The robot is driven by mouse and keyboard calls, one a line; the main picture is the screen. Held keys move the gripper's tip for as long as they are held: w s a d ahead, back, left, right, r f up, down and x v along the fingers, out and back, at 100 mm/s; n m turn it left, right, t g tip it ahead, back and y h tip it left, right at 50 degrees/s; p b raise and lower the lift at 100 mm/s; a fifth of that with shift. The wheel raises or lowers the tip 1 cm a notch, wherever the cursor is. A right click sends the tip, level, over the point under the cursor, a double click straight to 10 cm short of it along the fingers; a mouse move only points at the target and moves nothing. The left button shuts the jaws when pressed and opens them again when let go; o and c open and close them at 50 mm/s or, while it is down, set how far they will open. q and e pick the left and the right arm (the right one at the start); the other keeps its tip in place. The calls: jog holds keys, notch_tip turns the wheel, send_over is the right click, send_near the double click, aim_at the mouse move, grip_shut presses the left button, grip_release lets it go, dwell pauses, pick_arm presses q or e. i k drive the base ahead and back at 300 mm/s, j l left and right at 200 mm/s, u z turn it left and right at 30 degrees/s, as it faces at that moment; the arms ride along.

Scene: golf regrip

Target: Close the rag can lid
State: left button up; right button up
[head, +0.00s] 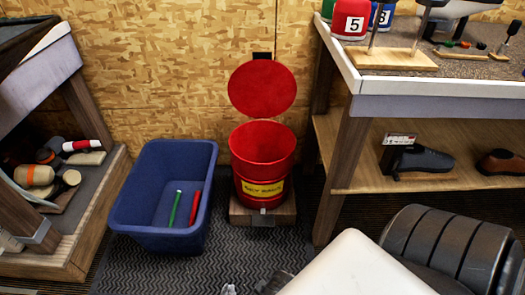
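The red rag can (262,190) stands upright on a low wooden block between the blue bin and the bench on the right. Its round red lid (262,88) is open, raised nearly upright above the back of the rim, with a dark bracket on the wall behind its top edge. The can's mouth is uncovered and its red inner wall shows. A yellow label is on its front. My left gripper is not in view. Small grey and dark parts at the bottom edge may belong to my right gripper, well in front of the can; its fingers cannot be made out.
A blue bin (128,205) holding a green and a red grip stands left of the can. A wooden bench (345,150) with a lower shelf stands to the right. A shelf unit (75,225) is at far left. Dark matting in front of the can is clear.

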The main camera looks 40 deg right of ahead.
aim_at(261, 87)
jog(key=z, duration=1.3)
jog(key=i+l, duration=0.6)
jog(key=i, duration=0.2)
